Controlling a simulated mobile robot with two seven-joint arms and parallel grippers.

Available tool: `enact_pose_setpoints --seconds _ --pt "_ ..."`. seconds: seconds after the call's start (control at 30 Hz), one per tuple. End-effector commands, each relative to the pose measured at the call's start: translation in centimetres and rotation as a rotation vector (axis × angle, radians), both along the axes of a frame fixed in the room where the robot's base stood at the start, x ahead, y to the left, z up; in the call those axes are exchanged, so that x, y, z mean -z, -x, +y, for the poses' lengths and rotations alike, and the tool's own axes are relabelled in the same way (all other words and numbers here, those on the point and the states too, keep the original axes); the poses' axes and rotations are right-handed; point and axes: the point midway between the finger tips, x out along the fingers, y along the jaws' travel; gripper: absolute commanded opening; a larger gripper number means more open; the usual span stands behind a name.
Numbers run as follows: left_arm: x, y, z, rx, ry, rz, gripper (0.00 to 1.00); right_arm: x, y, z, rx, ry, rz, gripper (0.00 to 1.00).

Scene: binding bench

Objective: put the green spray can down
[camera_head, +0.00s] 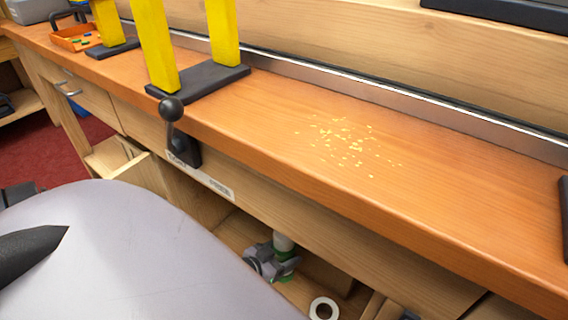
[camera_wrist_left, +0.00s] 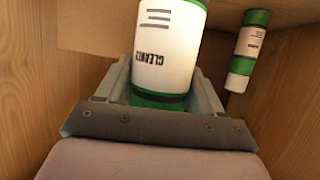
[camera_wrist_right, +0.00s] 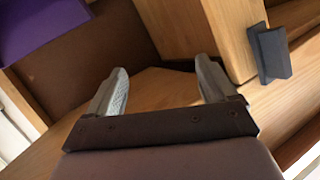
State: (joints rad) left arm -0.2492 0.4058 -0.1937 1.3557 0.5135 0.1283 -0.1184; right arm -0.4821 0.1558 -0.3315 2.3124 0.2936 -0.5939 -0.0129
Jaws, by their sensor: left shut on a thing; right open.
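The green spray can (camera_wrist_left: 165,50), with a white label reading CLEANER, stands between the fingers of my left gripper (camera_wrist_left: 162,88) in the left wrist view. The gripper is shut on it. In the head view my left gripper (camera_head: 272,262) and the can (camera_head: 283,242) are low in the open compartment under the bench. The can's base and its contact with the shelf floor are hidden. My right gripper (camera_wrist_right: 162,85) is open and empty in the right wrist view, near wooden panels.
A second green and white container (camera_wrist_left: 248,50) is close to the right of the held can. A white roll (camera_head: 323,308) lies below the bench. The benchtop (camera_head: 450,190) above carries yellow flakes (camera_head: 345,140) and yellow posts (camera_head: 155,45). A black-knobbed lever (camera_head: 172,110) juts from its front.

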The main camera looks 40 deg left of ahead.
Motion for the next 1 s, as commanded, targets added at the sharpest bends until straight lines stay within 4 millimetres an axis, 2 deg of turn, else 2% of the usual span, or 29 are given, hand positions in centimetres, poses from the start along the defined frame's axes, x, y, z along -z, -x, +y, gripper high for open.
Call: enact_pose_setpoints --seconds 0.03,0.23,0.5,0.97,1.0 --pt "0.8 -0.2 0.0 0.0 0.0 -0.006 0.37 0.4 0.1 -0.2 0.003 0.01 -0.016 0.85" --pt "1.9 -0.1 0.0 0.0 0.0 -0.005 0.37 0.2 0.1 -0.8 0.015 0.042 -0.055 0.85" --pt "5.4 -0.2 0.0 -0.001 -0.001 -0.006 0.37 0.3 0.5 -2.1 0.039 0.12 -0.158 0.85" --pt "6.0 -0.1 0.0 0.0 0.0 -0.005 0.37 0.1 0.6 -2.4 0.046 0.141 -0.184 0.85" --pt "6.0 0.0 0.0 0.0 0.0 -0.001 0.77 0.0 0.6 -2.5 0.046 0.143 -0.186 0.85"
